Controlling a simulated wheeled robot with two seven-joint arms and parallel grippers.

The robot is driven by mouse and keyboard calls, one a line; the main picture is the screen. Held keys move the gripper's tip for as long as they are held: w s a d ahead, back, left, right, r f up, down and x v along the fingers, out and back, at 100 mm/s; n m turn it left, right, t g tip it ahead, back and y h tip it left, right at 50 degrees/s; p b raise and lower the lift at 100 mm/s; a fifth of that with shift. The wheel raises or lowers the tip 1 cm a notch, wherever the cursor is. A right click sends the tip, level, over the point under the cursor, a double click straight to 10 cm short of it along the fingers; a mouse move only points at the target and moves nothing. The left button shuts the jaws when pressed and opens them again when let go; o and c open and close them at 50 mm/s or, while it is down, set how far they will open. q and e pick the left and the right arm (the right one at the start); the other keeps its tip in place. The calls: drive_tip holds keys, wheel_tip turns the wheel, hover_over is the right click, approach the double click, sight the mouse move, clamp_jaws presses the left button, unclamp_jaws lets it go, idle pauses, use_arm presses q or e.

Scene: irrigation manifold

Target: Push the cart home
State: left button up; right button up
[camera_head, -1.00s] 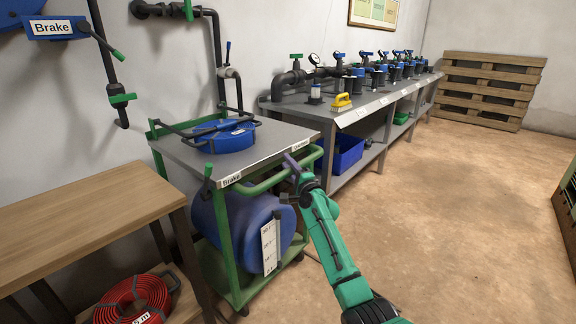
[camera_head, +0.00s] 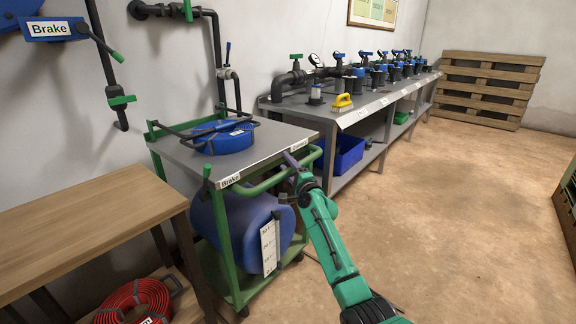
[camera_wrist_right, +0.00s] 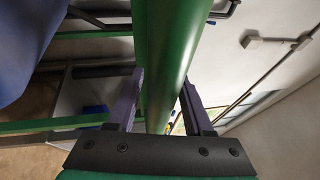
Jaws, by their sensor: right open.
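The cart has a grey top (camera_head: 270,140), a green frame (camera_head: 222,240) and a blue drum (camera_head: 245,225) on its lower shelf. Its green push handle (camera_head: 262,184) runs along the near side. A label reading "Brake" (camera_head: 229,181) sits on the near edge, beside a green-tipped lever (camera_head: 207,172). My right gripper (camera_head: 292,162) is at the right end of the handle. In the right wrist view, my right gripper (camera_wrist_right: 163,88) is open, with one finger on each side of a green bar (camera_wrist_right: 165,50). Whether either finger touches is unclear. My left gripper is out of view.
A blue coiled hose (camera_head: 228,138) lies on the cart top. A wooden table (camera_head: 90,220) stands close at the left, with a red hose coil (camera_head: 135,300) below. The grey manifold bench (camera_head: 350,112) is behind.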

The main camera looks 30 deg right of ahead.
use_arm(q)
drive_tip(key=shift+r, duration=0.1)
use_arm(e)
drive_tip(key=shift+a+r, duration=0.2)
drive_tip(key=shift+r, duration=0.1)
drive_tip(key=s, duration=0.1)
drive_tip(key=s+p, duration=0.1)
drive_tip(key=shift+s+a+f+p, duration=0.3)
drive_tip(key=shift+s+f+p, duration=0.05)
drive_tip(key=shift+s+f, duration=0.05)
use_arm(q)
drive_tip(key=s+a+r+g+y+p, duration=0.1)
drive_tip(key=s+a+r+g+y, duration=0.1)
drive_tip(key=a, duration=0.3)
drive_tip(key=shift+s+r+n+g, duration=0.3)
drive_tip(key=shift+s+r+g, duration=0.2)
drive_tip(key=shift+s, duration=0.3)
use_arm(e)
drive_tip(key=s+f, duration=0.2)
drive_tip(key=s, duration=0.9)
drive_tip(key=shift+s+a+f, duration=0.2)
drive_tip(key=shift+s+a, duration=0.05)
drive_tip(key=shift+a, duration=0.05)
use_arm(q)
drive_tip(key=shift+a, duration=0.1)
